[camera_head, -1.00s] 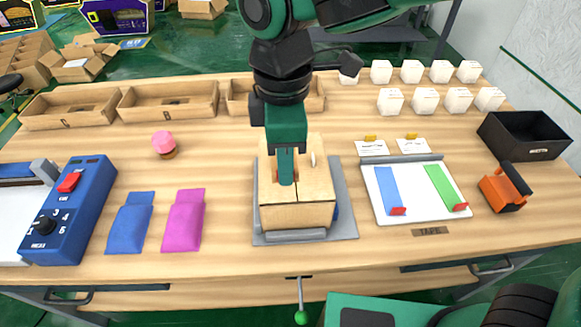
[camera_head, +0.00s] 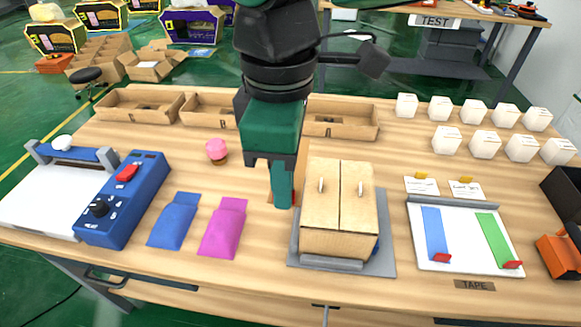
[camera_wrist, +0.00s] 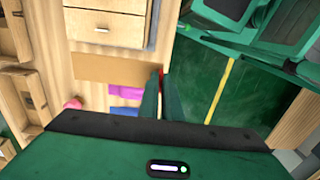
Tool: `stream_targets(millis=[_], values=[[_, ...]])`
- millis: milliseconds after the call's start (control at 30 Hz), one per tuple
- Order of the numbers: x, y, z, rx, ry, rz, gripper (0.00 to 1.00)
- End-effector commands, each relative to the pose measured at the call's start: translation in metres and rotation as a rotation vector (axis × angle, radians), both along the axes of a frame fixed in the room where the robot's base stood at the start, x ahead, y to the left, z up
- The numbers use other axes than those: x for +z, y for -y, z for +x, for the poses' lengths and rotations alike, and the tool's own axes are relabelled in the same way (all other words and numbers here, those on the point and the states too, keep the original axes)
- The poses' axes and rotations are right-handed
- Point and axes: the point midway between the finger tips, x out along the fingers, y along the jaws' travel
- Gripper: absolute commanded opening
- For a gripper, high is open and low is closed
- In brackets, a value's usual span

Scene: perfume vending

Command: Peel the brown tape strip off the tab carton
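The tab carton (camera_head: 338,225) is a pale wooden-looking box on a grey plate (camera_head: 384,262). Its top has a centre seam and two small white tabs (camera_head: 321,186); no tape shows along the seam. My gripper (camera_head: 283,203) is just left of the carton, pointing down, with its fingers close together. The brown tape strip (camera_wrist: 112,70) shows in the wrist view as a flat band beside the carton (camera_wrist: 105,24), running to my fingertips (camera_wrist: 160,76), which appear shut on its end. I cannot tell whether the strip's far edge touches the carton.
Magenta (camera_head: 223,228) and blue (camera_head: 174,221) pouches lie left of my gripper, beyond them a blue machine (camera_head: 125,200). A white tape board (camera_head: 465,240) is at the right. Open wooden trays (camera_head: 140,104) and white boxes (camera_head: 473,111) stand behind.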

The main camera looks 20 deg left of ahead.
Motion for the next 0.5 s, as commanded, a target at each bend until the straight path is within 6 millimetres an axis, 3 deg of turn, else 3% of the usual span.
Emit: stream_targets(millis=[500], values=[[0.018,0.0,0.0,0.0,0.0,0.0,0.0]])
